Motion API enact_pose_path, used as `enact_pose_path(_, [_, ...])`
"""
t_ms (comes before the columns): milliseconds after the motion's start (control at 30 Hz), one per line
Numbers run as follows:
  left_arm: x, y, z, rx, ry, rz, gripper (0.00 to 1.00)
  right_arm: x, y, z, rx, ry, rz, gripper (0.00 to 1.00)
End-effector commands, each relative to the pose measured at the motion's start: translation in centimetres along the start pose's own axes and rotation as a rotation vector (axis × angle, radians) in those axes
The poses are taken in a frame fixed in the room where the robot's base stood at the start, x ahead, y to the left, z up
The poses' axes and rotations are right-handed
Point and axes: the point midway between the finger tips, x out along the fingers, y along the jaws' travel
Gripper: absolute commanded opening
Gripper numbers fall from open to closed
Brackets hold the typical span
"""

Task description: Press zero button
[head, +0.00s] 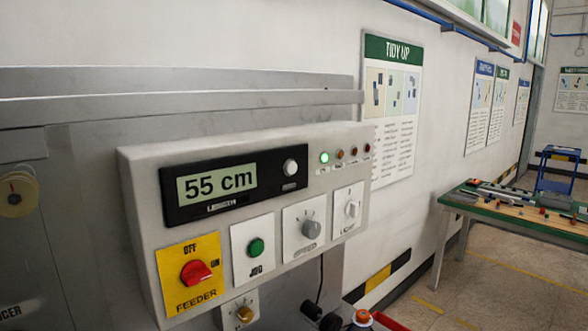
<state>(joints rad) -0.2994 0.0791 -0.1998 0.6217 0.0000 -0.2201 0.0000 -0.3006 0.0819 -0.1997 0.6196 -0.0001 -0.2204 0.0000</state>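A light grey control box (130,195) fills the middle of the head view. Its black display panel (188,212) has a lit screen (218,183) that reads "55 cm". A round white button (290,167) sits at the right end of this panel. The small label under it is too small to read, so I cannot confirm that it is the zero button. Neither of my grippers is in view, and nothing touches the box's front.
The box also carries a red feeder switch (196,271), a green JOG button (256,247), a grey knob (311,229) and a light switch (352,208). One small lamp (324,158) glows green. Floor between is clear.

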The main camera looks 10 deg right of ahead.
Motion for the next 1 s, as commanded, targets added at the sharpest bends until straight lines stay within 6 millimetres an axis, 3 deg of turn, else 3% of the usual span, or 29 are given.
enact_pose_path(33, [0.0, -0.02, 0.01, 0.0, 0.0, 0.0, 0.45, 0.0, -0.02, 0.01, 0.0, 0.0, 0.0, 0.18])
enact_pose_path(167, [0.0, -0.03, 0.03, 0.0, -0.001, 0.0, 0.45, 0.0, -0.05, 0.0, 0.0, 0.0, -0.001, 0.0])
enact_pose_path(1000, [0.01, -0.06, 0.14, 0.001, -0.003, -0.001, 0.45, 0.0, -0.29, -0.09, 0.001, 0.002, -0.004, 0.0])
